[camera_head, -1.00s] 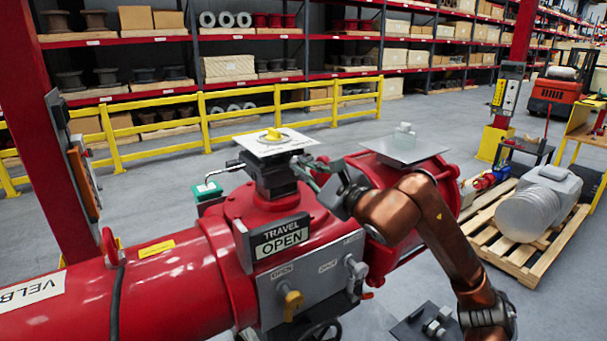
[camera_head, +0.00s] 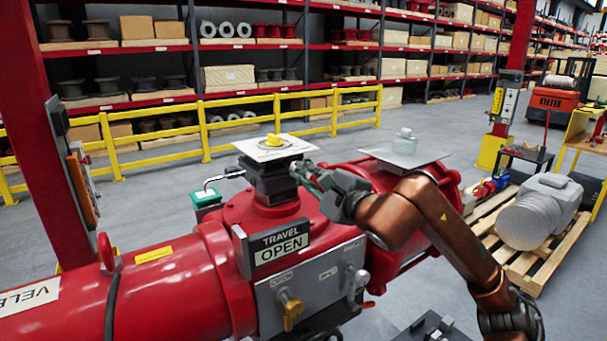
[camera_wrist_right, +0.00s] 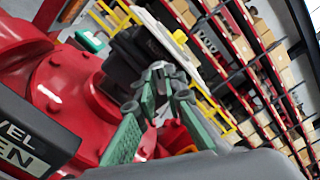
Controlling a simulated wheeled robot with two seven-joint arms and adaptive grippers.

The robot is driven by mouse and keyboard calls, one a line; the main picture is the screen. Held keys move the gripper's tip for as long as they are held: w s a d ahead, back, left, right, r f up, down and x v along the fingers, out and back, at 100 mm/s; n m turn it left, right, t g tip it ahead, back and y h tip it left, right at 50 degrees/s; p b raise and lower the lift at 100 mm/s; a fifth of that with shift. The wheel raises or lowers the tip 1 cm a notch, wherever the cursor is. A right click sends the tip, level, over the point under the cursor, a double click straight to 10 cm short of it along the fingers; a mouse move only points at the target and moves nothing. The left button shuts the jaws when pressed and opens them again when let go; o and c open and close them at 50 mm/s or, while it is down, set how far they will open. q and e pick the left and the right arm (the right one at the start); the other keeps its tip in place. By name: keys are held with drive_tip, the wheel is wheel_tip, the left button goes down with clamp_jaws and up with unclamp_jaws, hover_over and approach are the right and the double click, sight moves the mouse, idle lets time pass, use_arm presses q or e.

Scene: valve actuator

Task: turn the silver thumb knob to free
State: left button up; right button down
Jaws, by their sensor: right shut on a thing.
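The red valve actuator (camera_head: 190,285) fills the lower left of the head view, with a "TRAVEL OPEN" sign (camera_head: 281,245) on its front. A black box (camera_head: 272,181) stands on top of it, under a white plate (camera_head: 274,148) with a yellow knob (camera_head: 273,140). My right gripper (camera_head: 304,172) is at the box's right side, coming in from the right. In the right wrist view its green-padded fingers (camera_wrist_right: 160,92) are shut on the silver thumb knob (camera_wrist_right: 160,70), which they partly hide. The knob's turn angle cannot be read. My left gripper is not in view.
A grey plate with a pale knob (camera_head: 404,142) sits on the actuator right of the gripper. A grey panel with a yellow handle (camera_head: 291,308) is on the front. A green-topped box (camera_head: 206,197) is at left. A pallet (camera_head: 530,258) stands at right.

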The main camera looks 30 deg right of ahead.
drive_tip(key=c, duration=2)
unclamp_jaws()
drive_tip(key=shift+s, duration=0.15)
drive_tip(key=s, duration=0.4)
drive_tip(key=s+d, duration=0.1)
drive_tip(key=s, duration=0.6)
drive_tip(key=shift+s+d, duration=0.3)
drive_tip(key=shift+d, duration=0.05)
